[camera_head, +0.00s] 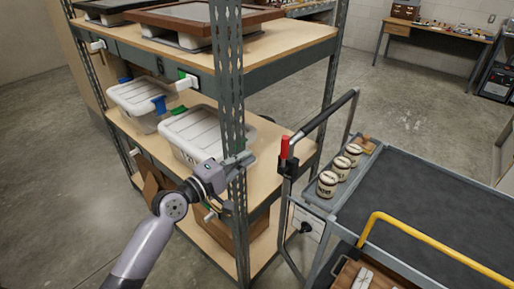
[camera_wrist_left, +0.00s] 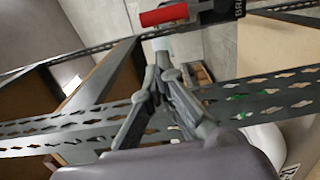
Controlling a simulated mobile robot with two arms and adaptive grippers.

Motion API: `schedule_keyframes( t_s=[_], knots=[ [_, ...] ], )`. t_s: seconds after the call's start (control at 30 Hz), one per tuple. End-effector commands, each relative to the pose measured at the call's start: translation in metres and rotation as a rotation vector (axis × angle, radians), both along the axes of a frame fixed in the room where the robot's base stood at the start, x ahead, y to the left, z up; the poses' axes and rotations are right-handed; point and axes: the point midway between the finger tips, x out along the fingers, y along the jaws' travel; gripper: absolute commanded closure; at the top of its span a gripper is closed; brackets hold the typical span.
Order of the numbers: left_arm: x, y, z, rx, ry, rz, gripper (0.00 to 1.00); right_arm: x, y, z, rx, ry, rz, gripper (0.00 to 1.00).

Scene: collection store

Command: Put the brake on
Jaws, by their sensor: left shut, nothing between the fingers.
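The brake lever's red grip (camera_head: 284,148) stands upright on the near-left end of the cart, beside the cart's dark push handle (camera_head: 330,115). The red grip (camera_wrist_left: 164,15) also shows at the top of the left wrist view, beyond the fingertips. My left gripper (camera_head: 246,159) is shut and empty, at the shelf's front corner post and left of the red grip, with a gap between them. In the left wrist view its fingers (camera_wrist_left: 163,62) come together just short of the lever. The right gripper is not in view.
The perforated shelf post (camera_head: 231,80) stands right at my left gripper. White lidded boxes (camera_head: 193,133) sit on the shelf. A yellow bar (camera_head: 430,240) crosses the near end of the dark cart deck (camera_head: 430,190).

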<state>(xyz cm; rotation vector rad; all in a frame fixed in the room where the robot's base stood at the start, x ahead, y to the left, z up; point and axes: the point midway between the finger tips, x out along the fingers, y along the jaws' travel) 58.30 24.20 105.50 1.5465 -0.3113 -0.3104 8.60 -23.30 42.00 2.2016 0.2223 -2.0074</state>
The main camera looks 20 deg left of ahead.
Motion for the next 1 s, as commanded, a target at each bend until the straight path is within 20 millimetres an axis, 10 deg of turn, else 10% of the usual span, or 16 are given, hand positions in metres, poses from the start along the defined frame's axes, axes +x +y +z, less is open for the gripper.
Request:
schedule_keyframes(
  t_s=[0.5, 1.0],
  knots=[
    [0.077, -0.033, 0.001, 0.0, 0.0, -0.001, 1.0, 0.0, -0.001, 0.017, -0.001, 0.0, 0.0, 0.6],
    [0.085, -0.037, 0.0, 0.002, 0.0, 0.0, 1.0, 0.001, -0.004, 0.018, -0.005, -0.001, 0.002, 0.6]
  ],
)
